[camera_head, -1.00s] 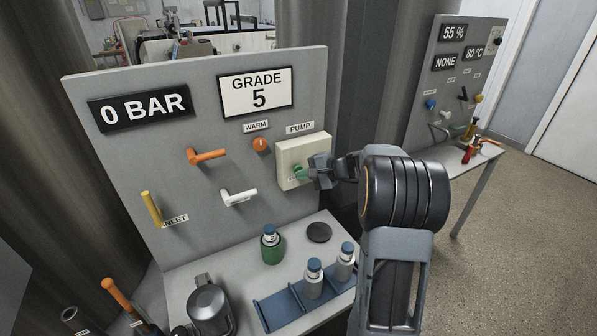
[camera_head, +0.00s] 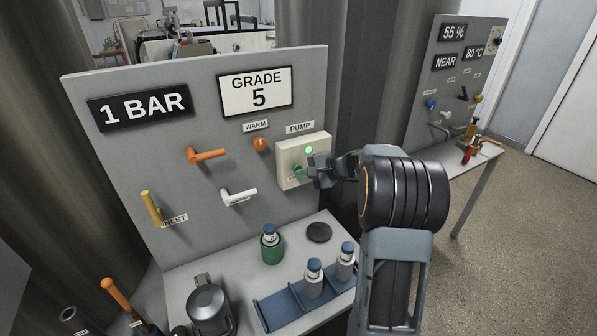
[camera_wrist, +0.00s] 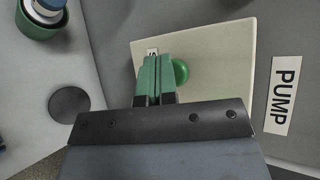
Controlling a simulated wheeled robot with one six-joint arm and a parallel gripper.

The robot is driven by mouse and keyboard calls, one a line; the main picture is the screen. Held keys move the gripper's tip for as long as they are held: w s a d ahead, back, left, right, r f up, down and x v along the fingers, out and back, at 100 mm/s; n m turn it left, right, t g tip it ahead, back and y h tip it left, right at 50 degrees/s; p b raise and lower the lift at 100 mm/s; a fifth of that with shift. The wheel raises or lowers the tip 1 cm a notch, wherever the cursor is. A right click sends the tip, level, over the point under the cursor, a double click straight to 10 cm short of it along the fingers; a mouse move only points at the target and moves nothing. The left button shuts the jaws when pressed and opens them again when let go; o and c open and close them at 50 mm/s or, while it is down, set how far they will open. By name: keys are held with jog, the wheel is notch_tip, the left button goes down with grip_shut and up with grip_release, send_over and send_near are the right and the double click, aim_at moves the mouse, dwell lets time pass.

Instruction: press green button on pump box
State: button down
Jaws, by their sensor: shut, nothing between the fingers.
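The cream pump box (camera_head: 290,152) is mounted on the grey panel below the PUMP label, and a green lamp (camera_head: 309,150) glows on its face. The green button (camera_head: 298,170) sits lower on the box, partly hidden by my gripper (camera_head: 310,172). In the wrist view the green button (camera_wrist: 181,72) shows beside the shut green fingertips of my gripper (camera_wrist: 155,75), which look to be at or touching it. Exact contact is hard to tell. The pump box (camera_wrist: 215,70) also fills the middle of the wrist view. The pressure display (camera_head: 143,106) reads 1 BAR.
Orange (camera_head: 207,156) and white (camera_head: 239,197) handles and an orange knob (camera_head: 260,145) stick out of the panel left of the box. Below, a shelf holds a green-held bottle (camera_head: 270,245), a black disc (camera_head: 319,232), a blue rack (camera_head: 278,310) with bottles and a metal pot (camera_head: 208,305).

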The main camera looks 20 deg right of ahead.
jog(key=shift+s+d+b, duration=0.1)
jog(key=shift+s+b, duration=0.25)
jog(key=shift+s, duration=0.4)
jog(key=shift+s+d+b, duration=0.15)
jog(key=shift+s+b, duration=0.3)
jog(key=shift+s, duration=0.8)
jog(key=shift+s+d+b, duration=0.15)
jog(key=shift+s+b, duration=0.3)
jog(key=shift+s, duration=0.8)
jog(key=s+a+f+n+g+h, duration=0.3)
jog(key=s+f+g+h, duration=0.15)
jog(key=s+f, duration=0.35)
jog(key=s+a+r+n+h, duration=0.4)
jog(key=s+a+n, duration=0.4)
jog(key=s, duration=0.3)
jog(key=shift+s+n+h, duration=0.4)
jog(key=shift+n+h, duration=0.15)
jog(key=shift+n, duration=0.25)
